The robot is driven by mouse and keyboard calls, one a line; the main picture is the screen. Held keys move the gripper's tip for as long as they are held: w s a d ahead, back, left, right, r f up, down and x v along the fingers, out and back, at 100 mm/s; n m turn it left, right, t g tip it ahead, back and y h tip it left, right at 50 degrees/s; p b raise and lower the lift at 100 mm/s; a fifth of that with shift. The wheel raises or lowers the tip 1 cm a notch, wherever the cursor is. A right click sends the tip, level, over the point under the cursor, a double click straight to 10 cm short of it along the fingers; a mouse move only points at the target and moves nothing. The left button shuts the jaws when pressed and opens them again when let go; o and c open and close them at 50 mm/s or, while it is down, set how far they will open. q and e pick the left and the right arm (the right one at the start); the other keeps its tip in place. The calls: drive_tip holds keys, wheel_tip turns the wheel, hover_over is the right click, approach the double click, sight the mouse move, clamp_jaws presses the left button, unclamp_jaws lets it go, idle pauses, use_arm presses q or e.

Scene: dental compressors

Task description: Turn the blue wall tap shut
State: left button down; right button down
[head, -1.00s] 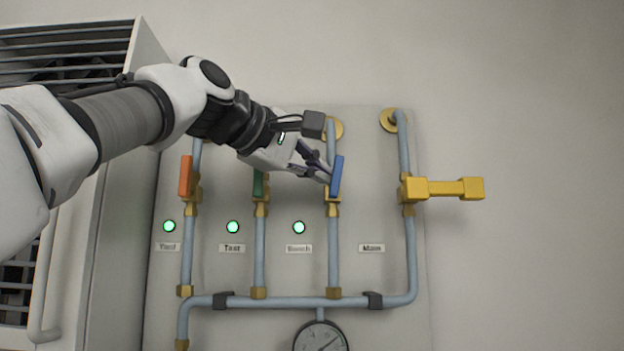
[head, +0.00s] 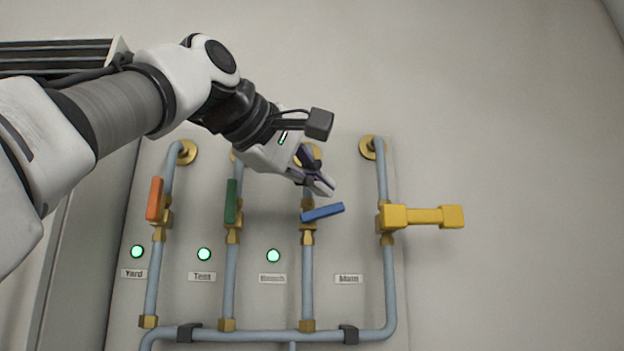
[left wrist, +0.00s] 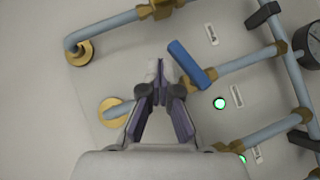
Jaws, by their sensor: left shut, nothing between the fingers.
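The blue tap handle (head: 322,212) sits on the third pipe from the left. It lies across the pipe, close to level, with its right end slightly raised. In the left wrist view the blue handle (left wrist: 186,63) slants beside my fingertips. My left gripper (head: 325,188) is shut and empty, just above the handle in the head view; it also shows in the left wrist view (left wrist: 159,78). I cannot tell whether its tips touch the handle. My right gripper is not in view.
An orange handle (head: 155,199) and a green handle (head: 231,201) stand upright along their pipes to the left. A yellow handle (head: 424,216) sticks out level to the right. Green lamps glow, one below the blue tap (head: 273,256). The wall at right is bare.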

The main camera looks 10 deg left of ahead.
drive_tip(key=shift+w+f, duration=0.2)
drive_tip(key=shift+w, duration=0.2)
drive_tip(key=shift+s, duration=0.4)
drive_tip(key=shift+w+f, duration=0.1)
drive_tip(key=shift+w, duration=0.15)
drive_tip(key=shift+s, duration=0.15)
use_arm(q)
drive_tip(key=shift+w+d+f, duration=0.2)
drive_tip(key=shift+d+f, duration=0.05)
drive_tip(key=shift+d, duration=0.2)
drive_tip(key=shift+w+d+f, duration=0.2)
drive_tip(key=shift+d+f, duration=0.05)
drive_tip(key=shift+d, duration=0.2)
drive_tip(key=shift+w, duration=0.1)
